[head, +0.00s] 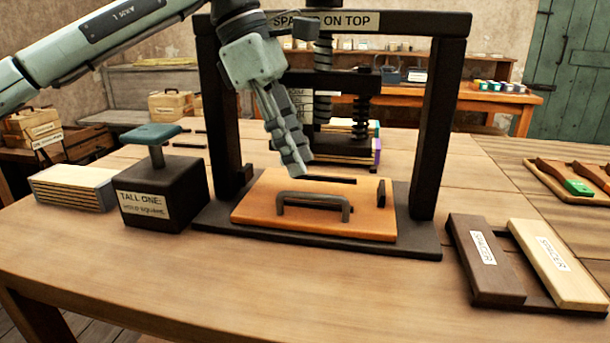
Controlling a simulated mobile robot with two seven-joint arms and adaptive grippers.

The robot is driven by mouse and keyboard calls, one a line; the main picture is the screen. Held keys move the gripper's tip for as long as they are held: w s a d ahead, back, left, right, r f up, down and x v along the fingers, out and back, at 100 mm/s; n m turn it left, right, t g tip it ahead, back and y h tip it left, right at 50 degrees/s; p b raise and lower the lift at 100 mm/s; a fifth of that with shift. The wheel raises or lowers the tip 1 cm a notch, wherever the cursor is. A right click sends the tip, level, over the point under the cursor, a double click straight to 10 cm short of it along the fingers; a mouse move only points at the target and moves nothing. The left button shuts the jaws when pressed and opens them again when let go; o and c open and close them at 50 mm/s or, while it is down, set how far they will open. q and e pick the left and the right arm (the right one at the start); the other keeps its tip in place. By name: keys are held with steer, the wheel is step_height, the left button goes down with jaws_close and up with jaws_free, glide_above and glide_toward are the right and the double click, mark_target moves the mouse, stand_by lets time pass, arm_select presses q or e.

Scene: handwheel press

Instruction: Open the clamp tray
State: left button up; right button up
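An orange-brown wooden board (258,209) with a grey bar handle (314,201) on its front part lies on the dark base (428,243) of the press; it looks like the clamp tray, but no label shows on it. A dark strip and a small dark upright piece sit on its rear and right parts. My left gripper (297,168) points down over the board's back part, behind the handle and apart from it. Its fingers overlap from this side, so their gap cannot be judged. Nothing shows between them. My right gripper is out of view.
The black press frame (437,120) stands around the board, with its screw (323,90) behind my gripper. A "TALL ONE" block (160,195) with a green-topped post stands left. A dark spacer (487,260) and a pale spacer (553,264) lie right. The table front is clear.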

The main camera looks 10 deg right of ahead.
arm_select(q)
steer(key=shift+a+x, duration=0.2)
steer(key=shift+x, duration=2.2)
steer(key=shift+w+f, duration=0.1)
jaws_close()
